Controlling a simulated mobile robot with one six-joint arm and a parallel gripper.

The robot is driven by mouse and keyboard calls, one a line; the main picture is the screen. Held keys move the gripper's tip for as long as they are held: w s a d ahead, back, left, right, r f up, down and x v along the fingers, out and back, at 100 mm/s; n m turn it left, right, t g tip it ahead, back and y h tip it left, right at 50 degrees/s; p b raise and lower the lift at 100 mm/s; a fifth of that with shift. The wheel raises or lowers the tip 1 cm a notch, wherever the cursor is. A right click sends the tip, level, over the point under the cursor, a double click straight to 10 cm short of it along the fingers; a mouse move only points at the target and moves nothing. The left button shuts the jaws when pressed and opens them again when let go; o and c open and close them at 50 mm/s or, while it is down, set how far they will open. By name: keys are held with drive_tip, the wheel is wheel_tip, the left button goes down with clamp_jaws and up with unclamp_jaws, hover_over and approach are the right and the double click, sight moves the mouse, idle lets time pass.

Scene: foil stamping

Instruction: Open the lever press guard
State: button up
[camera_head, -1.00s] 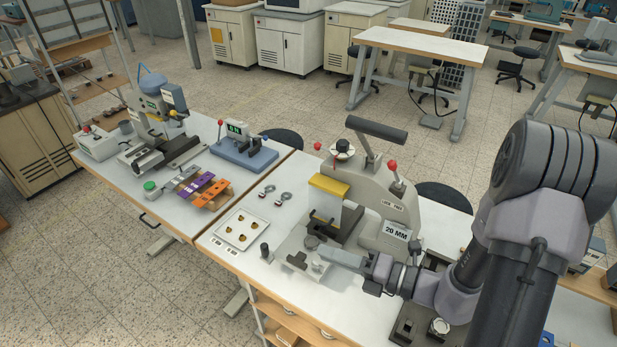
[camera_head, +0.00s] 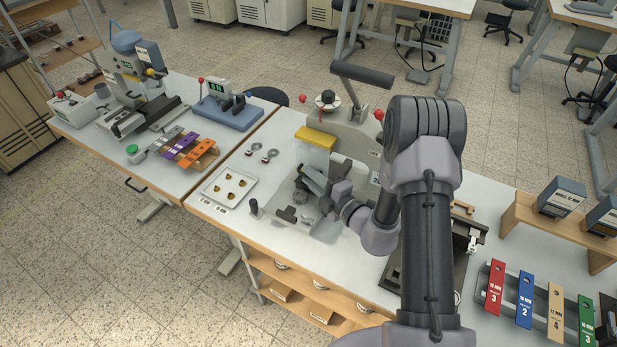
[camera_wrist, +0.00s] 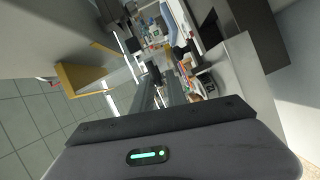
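The lever press (camera_head: 352,132) stands on the middle workbench with its black lever handle (camera_head: 362,74) raised. Its guard (camera_head: 316,157) is a clear panel with a yellow top edge (camera_head: 315,137), hanging down at the front of the press. My gripper (camera_head: 309,181) is just below and in front of the guard, close to its lower edge; contact cannot be told. In the wrist view, my gripper (camera_wrist: 160,94) shows two grey fingers with a narrow gap and nothing held between them. A yellow edge of the guard (camera_wrist: 72,78) is left of the fingers. My arm hides the press's lower right.
A white tray (camera_head: 207,190) with small brass parts lies left of the press. A dark post (camera_head: 254,207) stands near the bench's front edge. Coloured numbered plates (camera_head: 525,298) and a wooden riser (camera_head: 520,212) are at right. A blue-based device (camera_head: 238,112) stands on the left bench.

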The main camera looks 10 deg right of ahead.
drive_tip(key=shift+w+a, duration=0.3)
drive_tip(key=shift+w, duration=0.25)
clamp_jaws()
drive_tip(key=shift+s+f, duration=0.1)
idle(1.0)
